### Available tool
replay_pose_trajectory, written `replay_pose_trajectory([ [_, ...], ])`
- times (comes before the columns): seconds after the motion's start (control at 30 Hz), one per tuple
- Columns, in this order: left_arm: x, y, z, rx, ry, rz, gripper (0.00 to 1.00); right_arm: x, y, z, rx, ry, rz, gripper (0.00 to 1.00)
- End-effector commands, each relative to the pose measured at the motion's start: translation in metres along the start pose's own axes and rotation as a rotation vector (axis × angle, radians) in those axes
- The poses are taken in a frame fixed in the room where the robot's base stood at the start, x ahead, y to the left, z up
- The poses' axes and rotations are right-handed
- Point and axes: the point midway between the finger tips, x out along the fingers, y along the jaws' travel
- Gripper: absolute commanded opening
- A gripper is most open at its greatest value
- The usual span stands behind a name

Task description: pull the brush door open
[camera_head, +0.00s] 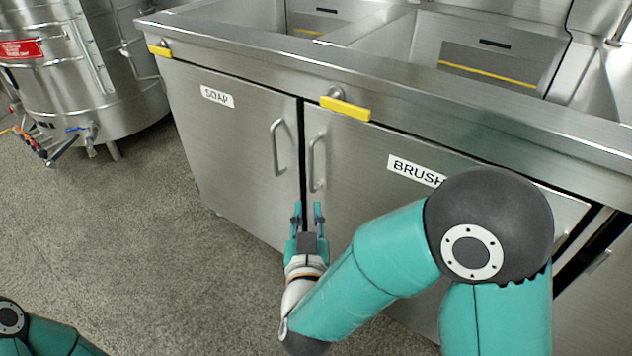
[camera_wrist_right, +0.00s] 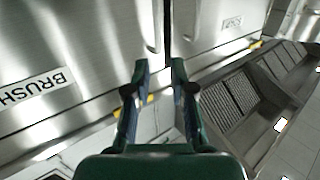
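The brush door (camera_head: 370,150) is a steel cabinet door with a white BRUSH label (camera_head: 415,170), partly behind my right arm. It looks shut. Its upright bar handle (camera_head: 312,163) is near the door's left edge. My right gripper (camera_head: 307,208) is open and empty, low in front of the door edge, just below the handle in the head view. In the right wrist view the open fingers (camera_wrist_right: 159,68) point toward the handle (camera_wrist_right: 154,28), which appears apart from them. The label (camera_wrist_right: 35,90) appears rotated at left there. My left gripper is out of view.
The soap door (camera_head: 230,140), with its own handle (camera_head: 278,147), adjoins on the left and is shut. Yellow tabs (camera_head: 345,108) sit under the sink's steel rim (camera_head: 390,75). A steel tank (camera_head: 90,70) stands at back left. The floor (camera_head: 150,240) before the soap door is clear.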

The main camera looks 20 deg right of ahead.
Motion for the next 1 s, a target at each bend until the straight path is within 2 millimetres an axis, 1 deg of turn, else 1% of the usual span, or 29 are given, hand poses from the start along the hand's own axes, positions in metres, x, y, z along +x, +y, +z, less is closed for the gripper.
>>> replay_pose_trajectory([
  [0.03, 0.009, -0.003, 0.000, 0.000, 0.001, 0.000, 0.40, -0.001, 0.001, 0.002, 0.002, 0.021, 0.009, 0.23],
  [0.17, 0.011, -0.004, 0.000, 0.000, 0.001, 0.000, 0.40, 0.001, 0.003, -0.003, 0.001, 0.042, 0.025, 0.23],
  [0.27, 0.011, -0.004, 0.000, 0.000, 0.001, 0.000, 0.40, 0.010, 0.003, -0.004, 0.001, 0.042, 0.027, 0.23],
  [0.37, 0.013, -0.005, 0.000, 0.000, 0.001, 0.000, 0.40, 0.024, 0.004, -0.005, 0.002, 0.043, 0.028, 0.23],
  [0.47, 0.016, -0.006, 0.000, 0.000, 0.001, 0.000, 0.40, 0.043, 0.004, -0.005, 0.003, 0.041, 0.028, 0.23],
  [0.8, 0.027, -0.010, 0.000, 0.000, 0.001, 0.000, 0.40, 0.117, 0.006, -0.007, 0.001, 0.042, 0.026, 0.23],
  [1.0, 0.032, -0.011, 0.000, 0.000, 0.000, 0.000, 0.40, 0.149, 0.007, -0.009, 0.001, 0.041, 0.025, 0.23],
])
